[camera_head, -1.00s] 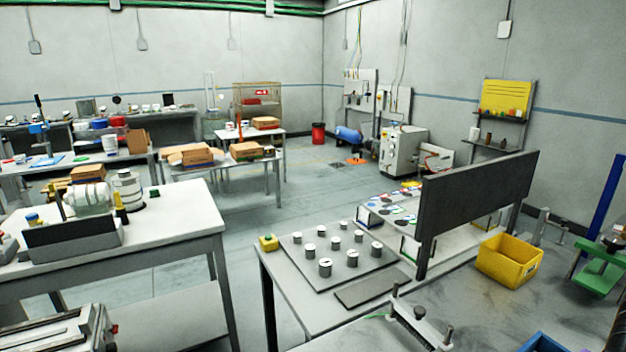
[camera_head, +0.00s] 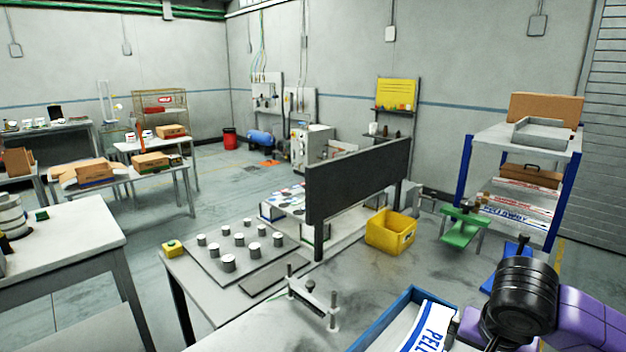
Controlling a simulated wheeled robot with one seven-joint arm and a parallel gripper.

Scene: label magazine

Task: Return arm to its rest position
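Part of my arm, with black and purple links, shows at the lower right of the head view. My gripper is not in view, so I cannot see whether it holds anything.
A table carries a board of several small cylinders (camera_head: 235,248), a dark upright panel (camera_head: 358,180) and a yellow bin (camera_head: 391,232). A green fixture (camera_head: 461,230) and a blue-post shelf (camera_head: 463,190) stand at right. Open floor (camera_head: 235,185) lies behind the table.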

